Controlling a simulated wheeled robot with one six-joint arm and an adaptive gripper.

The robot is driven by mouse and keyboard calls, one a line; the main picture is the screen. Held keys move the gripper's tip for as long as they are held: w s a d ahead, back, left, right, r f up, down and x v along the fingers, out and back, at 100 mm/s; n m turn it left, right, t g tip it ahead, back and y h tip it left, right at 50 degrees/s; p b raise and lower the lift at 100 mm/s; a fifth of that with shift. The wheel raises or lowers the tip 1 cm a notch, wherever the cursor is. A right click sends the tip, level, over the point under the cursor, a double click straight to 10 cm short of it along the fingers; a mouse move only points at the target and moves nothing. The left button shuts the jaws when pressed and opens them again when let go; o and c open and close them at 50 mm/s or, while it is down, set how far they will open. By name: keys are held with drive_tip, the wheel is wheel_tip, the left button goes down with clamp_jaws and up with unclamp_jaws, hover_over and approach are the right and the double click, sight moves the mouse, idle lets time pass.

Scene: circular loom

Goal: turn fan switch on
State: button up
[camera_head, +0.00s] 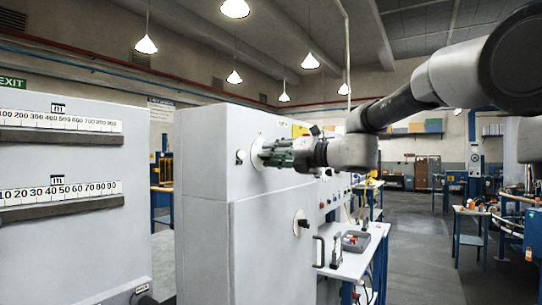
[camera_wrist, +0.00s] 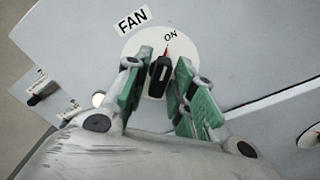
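The fan switch (camera_wrist: 160,77) is a black knob on a round white plate, under a "FAN" label, in the wrist view. A red mark at its upper end points to the word "ON" (camera_wrist: 170,35). My gripper (camera_wrist: 162,72) has one green-padded finger on each side of the knob, its tips very close to it. Whether the pads press on the knob I cannot tell. In the head view my gripper (camera_head: 265,154) is at the upper front of the grey cabinet (camera_head: 205,215); the fingers hide the fan switch there.
A lower knob (camera_head: 302,223) sits on the same cabinet face. In the wrist view another switch (camera_wrist: 42,92) is at left and a round plate (camera_wrist: 310,137) at right. A white table (camera_head: 350,263) with a grey tray stands beyond the cabinet.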

drive_tip(key=v, duration=0.7)
idle(0.3)
idle(0.4)
